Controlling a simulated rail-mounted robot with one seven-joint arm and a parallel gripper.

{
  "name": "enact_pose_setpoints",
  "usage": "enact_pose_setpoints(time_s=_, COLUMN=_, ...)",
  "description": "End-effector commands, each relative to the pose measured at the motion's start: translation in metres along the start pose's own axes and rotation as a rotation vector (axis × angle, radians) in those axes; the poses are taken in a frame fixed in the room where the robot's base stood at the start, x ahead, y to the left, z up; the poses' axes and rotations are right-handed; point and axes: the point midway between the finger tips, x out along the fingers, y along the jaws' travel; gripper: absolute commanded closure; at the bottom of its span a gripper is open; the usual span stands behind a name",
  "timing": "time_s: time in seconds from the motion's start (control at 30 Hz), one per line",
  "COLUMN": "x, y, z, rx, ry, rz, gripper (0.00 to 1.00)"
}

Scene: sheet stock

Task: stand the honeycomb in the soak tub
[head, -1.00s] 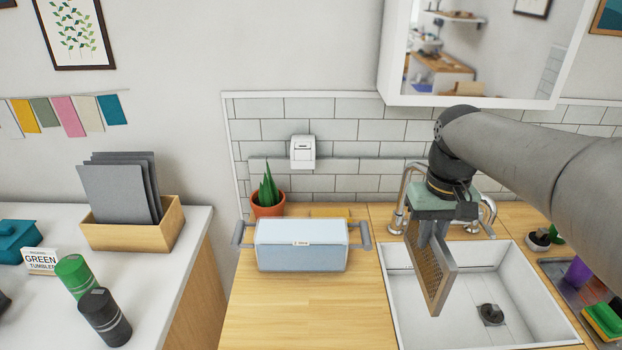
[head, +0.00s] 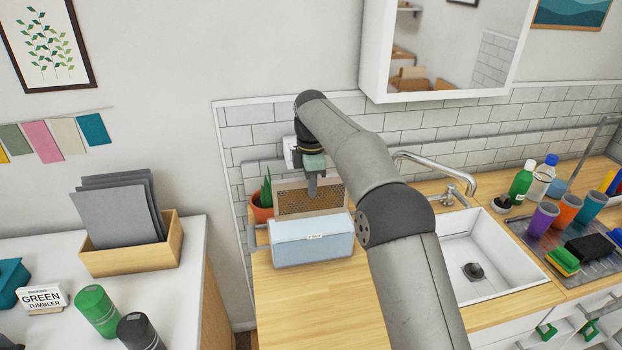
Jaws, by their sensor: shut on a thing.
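The honeycomb (head: 291,204) is a flat brown mesh panel in a pale frame, upright with its broad face toward me. My gripper (head: 312,191) is shut on its upper part from above. The soak tub (head: 312,246) appears to be the pale blue, labelled box with grey side handles on the wooden counter. The honeycomb shows just above and beyond the tub's near wall. Its lower edge is hidden there, so I cannot tell whether it is inside the tub, above it or behind it. My arm covers the tub's right handle.
A potted plant (head: 262,203) stands close behind the tub at left. The sink (head: 470,262) and its tap (head: 432,163) are to the right. Cups (head: 543,217) stand on a tray farther right. A wooden box (head: 130,259) with grey sheets is at left. Counter in front of the tub is clear.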

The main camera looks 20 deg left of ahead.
Motion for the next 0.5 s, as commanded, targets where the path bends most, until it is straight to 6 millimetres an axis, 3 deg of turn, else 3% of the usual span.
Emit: enact_pose_setpoints(time_s=0.5, x=0.0066, y=0.001, z=0.0007, rx=-0.013, ry=0.001, rz=0.005, gripper=1.0)
